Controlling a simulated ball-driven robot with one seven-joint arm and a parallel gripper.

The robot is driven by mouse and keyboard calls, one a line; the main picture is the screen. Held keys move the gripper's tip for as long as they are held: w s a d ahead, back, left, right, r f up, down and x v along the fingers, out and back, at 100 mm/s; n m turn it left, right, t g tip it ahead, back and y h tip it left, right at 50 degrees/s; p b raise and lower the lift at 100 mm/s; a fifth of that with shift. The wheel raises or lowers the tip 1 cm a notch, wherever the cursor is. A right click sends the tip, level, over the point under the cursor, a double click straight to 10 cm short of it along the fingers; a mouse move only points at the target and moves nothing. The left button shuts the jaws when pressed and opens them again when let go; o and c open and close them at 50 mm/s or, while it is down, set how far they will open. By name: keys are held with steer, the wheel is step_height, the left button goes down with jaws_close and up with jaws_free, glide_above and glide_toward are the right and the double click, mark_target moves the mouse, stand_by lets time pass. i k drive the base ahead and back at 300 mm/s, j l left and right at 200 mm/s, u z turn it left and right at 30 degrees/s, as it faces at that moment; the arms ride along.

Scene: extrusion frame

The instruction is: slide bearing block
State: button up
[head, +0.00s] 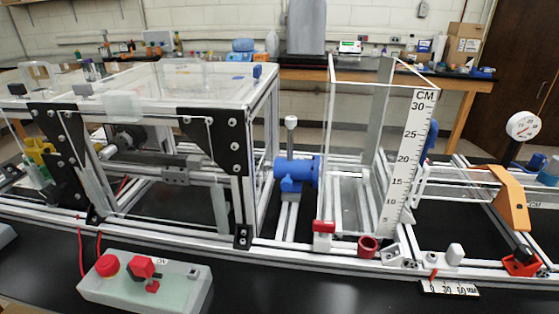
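An aluminium extrusion frame (262,140) with clear panels and black corner plates stands on the left half of the bench. Inside it a small dark grey block (175,176) sits on a horizontal grey bar; it may be the bearing block, but I cannot tell for sure. A round dark part with a light shaft (128,137) is above and left of it. A blue clamp-like fitting (297,172) sits on the rails right of the frame, below a grey-topped post. My gripper is not in view.
A clear tank with a centimetre scale (408,160) stands right of the blue fitting. A control box (145,288) with red knobs lies in front. An orange bracket (509,198) and a dial gauge (523,126) are at the right. Black bench top (300,290) is clear at front centre.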

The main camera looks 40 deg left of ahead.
mark_target(292, 171)
steer(key=u, duration=1.05)
